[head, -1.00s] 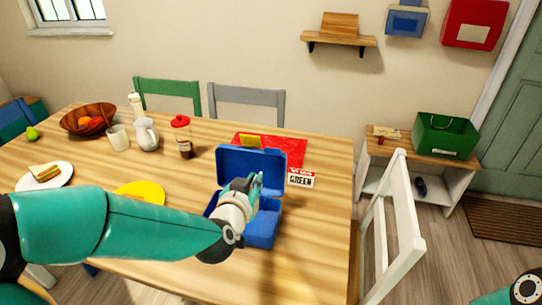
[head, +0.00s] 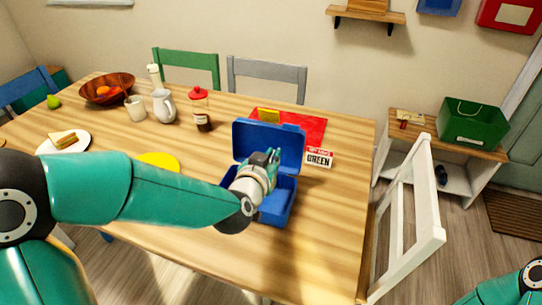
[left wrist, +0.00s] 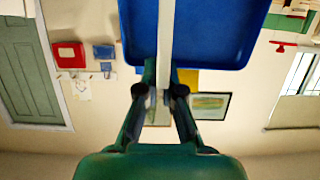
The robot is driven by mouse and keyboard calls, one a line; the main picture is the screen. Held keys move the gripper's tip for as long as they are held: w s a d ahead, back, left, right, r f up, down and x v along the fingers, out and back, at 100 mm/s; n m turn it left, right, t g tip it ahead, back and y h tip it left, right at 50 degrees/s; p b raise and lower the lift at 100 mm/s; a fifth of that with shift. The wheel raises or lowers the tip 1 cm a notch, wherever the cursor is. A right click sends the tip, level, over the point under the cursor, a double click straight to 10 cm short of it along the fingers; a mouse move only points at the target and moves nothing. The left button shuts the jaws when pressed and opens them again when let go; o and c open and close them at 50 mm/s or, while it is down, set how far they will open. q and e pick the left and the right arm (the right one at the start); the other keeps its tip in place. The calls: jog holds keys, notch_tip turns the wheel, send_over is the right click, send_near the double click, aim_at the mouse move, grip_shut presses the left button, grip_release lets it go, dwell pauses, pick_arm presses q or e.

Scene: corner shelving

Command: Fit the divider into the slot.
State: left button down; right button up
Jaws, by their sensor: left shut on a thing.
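The open blue lunchbox (head: 277,205) stands on the table with its lid raised at the back. My left gripper (head: 272,158) is over the box, in front of the lid. In the left wrist view, my left gripper (left wrist: 164,92) is shut on a thin, pale divider (left wrist: 165,35), seen edge-on as an upright strip. Blue lunchbox plastic (left wrist: 220,30) shows on both sides of it. In the head view the gripper hides the divider. The slot cannot be made out. Only part of my right arm shows at the bottom right; its gripper is out of view.
A red mat (head: 308,128) with a yellow item (head: 268,115) lies behind the box. A card reading GREEN (head: 319,158) is at its right. A yellow plate (head: 160,160) and a sandwich plate (head: 75,147) are to the left. The table's front right is clear.

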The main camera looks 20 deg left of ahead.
pick_arm(q)
jog(key=shift+s+a+f+b, duration=0.1)
jog(key=shift+f+b, duration=1.55)
jog(key=shift+f, duration=0.4)
dwell(0.4)
jog(key=shift+f+b, duration=2.95)
jog(key=c, duration=1.2)
grip_release()
jog(key=shift+c, duration=0.2)
jog(key=shift+s, duration=0.1)
jog(key=v, duration=0.7)
jog(key=shift+s, duration=0.15)
